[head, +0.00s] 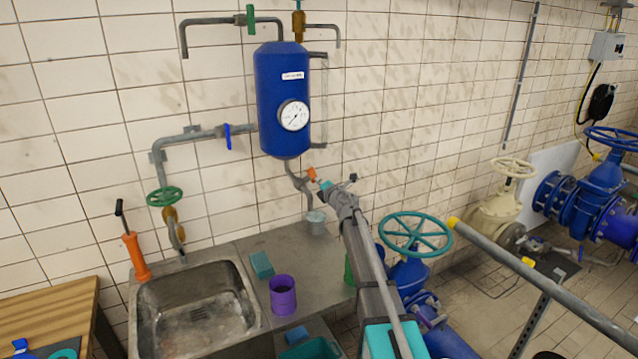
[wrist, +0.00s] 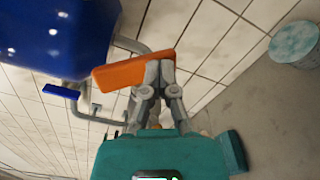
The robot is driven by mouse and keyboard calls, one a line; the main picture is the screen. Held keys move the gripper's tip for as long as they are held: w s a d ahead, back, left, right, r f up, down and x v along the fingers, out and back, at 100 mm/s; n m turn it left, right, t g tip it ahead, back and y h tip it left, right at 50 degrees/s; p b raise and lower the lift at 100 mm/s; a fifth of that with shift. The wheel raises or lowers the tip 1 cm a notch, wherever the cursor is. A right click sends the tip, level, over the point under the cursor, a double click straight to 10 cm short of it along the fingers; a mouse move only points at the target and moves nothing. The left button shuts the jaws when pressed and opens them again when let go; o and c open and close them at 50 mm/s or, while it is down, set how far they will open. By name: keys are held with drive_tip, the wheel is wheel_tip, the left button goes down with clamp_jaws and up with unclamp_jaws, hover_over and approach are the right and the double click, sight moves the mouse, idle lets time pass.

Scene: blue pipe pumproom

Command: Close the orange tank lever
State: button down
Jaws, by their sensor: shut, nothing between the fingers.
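The blue tank (head: 283,105) hangs on the tiled wall, with a round white gauge on its front. The small orange tank lever (head: 311,174) is on the pipe just under it. My gripper (head: 321,183) reaches up from the lower right, its tip right beside the lever. In the wrist view the orange lever (wrist: 125,72) lies slanted across the middle, near the blue tank (wrist: 58,40). The gripper's fingertips (wrist: 158,72) are together and empty, overlapping the lever's right part. Whether they touch it I cannot tell. The lever's pivot is hidden.
Below are a metal sink (head: 195,305), a purple cup (head: 283,295) and a teal sponge (head: 262,265) on the counter. A grey bucket (head: 316,222) stands under the tank outlet and shows in the wrist view (wrist: 293,44). A blue pipe lever (head: 227,136) is left of the tank.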

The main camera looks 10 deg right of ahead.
drive_tip(key=s+d+f+b, duration=0.4)
drive_tip(key=s+d, duration=0.2)
drive_tip(key=s, duration=0.6)
drive_tip(key=shift+f, duration=0.2)
drive_tip(key=shift+d, duration=0.1)
